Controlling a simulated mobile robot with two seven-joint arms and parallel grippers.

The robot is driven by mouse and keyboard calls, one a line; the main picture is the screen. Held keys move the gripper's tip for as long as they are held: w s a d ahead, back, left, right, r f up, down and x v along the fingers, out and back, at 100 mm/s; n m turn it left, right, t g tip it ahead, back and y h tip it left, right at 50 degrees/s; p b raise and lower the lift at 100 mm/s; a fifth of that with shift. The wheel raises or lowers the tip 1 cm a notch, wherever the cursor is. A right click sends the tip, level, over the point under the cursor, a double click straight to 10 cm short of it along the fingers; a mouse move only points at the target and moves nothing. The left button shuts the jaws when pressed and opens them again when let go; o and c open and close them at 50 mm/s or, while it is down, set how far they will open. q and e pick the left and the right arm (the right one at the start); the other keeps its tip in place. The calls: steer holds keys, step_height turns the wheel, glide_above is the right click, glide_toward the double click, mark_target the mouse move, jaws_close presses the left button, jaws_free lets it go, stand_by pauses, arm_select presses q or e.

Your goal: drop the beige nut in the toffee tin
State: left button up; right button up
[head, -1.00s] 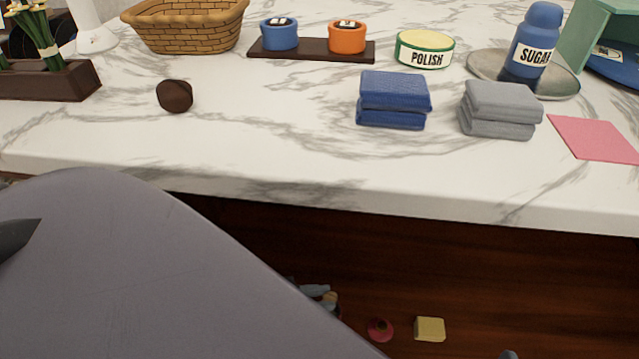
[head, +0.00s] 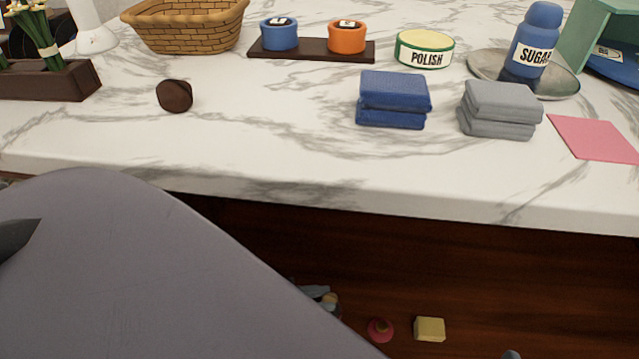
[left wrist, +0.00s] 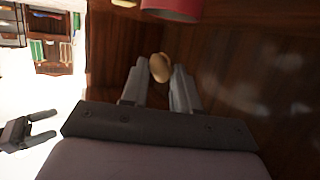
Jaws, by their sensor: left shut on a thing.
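The beige nut (left wrist: 160,67) is between the fingertips of my left gripper (left wrist: 161,80) in the left wrist view. The nut (head: 330,299) and my left gripper (head: 322,293) also show small below the counter in the head view, partly behind my grey arm. A red round container (left wrist: 171,10), cut by the top edge of the wrist view, is just beyond the nut. It also shows in the head view (head: 380,330). I cannot read a label saying toffee. My right gripper (left wrist: 42,127) is at the left of the wrist view, its two fingers apart and empty.
A yellow block (head: 429,329) is right of the red container over dark wood. The marble counter (head: 270,150) above holds a brown lump (head: 174,96), blue towels (head: 394,100), grey towels (head: 500,109), a polish tin (head: 425,50) and a basket (head: 186,27).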

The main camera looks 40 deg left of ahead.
stand_by(0.6)
arm_select(q)
steer(key=o, duration=1.1)
step_height(320, 180, up, 5)
steer(key=p, duration=0.5)
stand_by(0.5)
